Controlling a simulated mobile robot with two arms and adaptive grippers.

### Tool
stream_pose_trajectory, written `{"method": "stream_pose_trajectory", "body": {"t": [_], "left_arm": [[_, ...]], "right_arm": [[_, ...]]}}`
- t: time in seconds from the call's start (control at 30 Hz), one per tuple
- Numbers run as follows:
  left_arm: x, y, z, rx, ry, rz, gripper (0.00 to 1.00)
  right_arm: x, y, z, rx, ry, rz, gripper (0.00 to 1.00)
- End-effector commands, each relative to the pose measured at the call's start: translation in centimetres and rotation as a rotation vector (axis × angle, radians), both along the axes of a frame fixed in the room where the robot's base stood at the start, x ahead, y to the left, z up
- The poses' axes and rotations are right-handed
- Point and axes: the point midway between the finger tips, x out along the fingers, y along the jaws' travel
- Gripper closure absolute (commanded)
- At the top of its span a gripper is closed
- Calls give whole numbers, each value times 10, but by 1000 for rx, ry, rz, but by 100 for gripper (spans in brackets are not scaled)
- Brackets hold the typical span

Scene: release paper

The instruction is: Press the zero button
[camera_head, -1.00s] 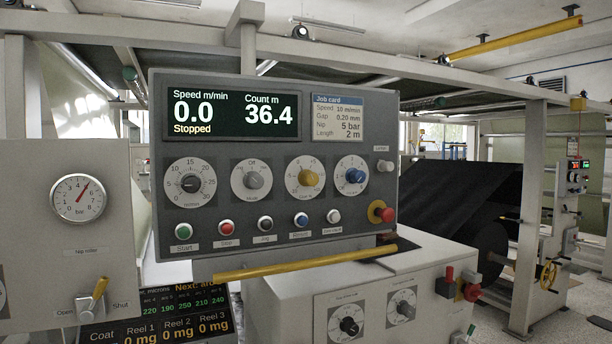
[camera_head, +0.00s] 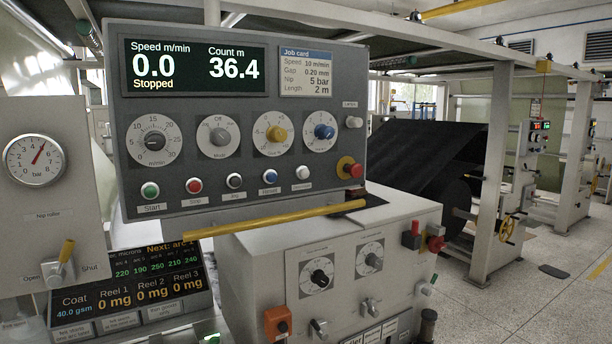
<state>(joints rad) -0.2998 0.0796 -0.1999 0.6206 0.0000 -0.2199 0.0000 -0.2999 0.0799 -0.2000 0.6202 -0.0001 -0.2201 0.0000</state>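The grey control panel (camera_head: 225,185) faces me in the head view. Its bottom row holds a green Start button (camera_head: 150,190), a red Stop button (camera_head: 194,186), a black button (camera_head: 235,181), a blue button (camera_head: 270,177) and a white button (camera_head: 302,173) at the right end. The labels under the last ones are too small to read surely; none reads plainly as zero. The display (camera_head: 195,68) shows speed 0.0, count 36.4 and Stopped. Neither of my grippers is in view.
A yellow bar (camera_head: 265,231) runs below the panel, in front of the buttons' lower edge. A red emergency knob (camera_head: 354,170) sits at the panel's right. A white cabinet (camera_head: 260,265) stands below. Open floor (camera_head: 520,305) lies at the right.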

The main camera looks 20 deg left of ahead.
Motion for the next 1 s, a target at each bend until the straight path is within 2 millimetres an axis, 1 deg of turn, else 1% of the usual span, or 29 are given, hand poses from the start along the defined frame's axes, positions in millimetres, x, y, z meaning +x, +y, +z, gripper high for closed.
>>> {"method": "stream_pose_trajectory", "body": {"t": [0.03,0.07,0.6,1.0], "left_arm": [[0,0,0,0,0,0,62],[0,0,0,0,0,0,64],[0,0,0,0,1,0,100],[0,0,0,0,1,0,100]], "right_arm": [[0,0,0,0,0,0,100],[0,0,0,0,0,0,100],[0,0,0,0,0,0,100],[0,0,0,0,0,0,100]]}}
